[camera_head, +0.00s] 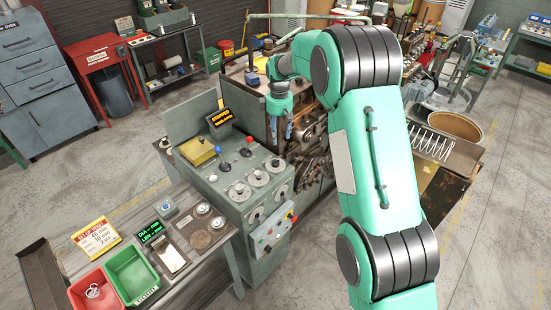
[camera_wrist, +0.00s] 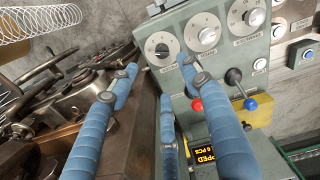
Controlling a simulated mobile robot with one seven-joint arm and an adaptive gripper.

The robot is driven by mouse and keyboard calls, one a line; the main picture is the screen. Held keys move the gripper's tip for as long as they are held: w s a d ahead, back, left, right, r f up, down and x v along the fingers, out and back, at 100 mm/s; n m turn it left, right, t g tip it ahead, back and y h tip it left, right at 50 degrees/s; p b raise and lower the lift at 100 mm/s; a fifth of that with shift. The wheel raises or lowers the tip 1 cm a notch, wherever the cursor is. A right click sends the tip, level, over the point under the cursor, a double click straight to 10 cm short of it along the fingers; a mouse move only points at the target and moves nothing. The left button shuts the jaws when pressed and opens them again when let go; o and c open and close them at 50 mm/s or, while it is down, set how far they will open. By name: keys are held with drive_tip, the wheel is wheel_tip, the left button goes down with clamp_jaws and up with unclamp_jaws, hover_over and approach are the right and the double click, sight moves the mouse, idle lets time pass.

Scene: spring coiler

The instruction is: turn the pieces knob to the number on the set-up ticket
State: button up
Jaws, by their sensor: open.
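The grey control console (camera_head: 215,183) carries a top row of three numbered dials, a left dial (camera_head: 239,191), a middle dial (camera_head: 259,178) and a right dial (camera_head: 275,164). In the wrist view, a dial with a dark knob (camera_wrist: 162,48) shows just beyond my fingertips. My gripper (camera_head: 281,132) is open and empty, above the console's right side, apart from the dials. Its blue fingers also show in the wrist view (camera_wrist: 158,67). The yellow set-up ticket (camera_head: 96,236) lies on the bench, its numbers blurred.
A display (camera_head: 220,117) reads stopped. Levers with a red ball (camera_head: 226,139) and a blue ball (camera_head: 249,139) rise beside the dials. Coiling machinery (camera_head: 312,140) stands right of the console. Red (camera_head: 84,283) and green (camera_head: 153,288) bins stand on the bench.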

sight(276, 162)
drive_tip(key=f, duration=0.1)
drive_tip(key=w+f, duration=0.1)
drive_tip(key=a+f, duration=0.1)
drive_tip(key=shift+w+n, duration=0.25)
drive_tip(key=shift+n, duration=0.15)
drive_tip(key=shift+f+p, duration=0.25)
drive_tip(key=shift+p, duration=0.05)
wheel_tip(276, 162, down, 13)
drive_tip(key=shift+f+p, duration=0.2)
drive_tip(key=shift+p, duration=0.55)
drive_tip(key=c, duration=1.1)
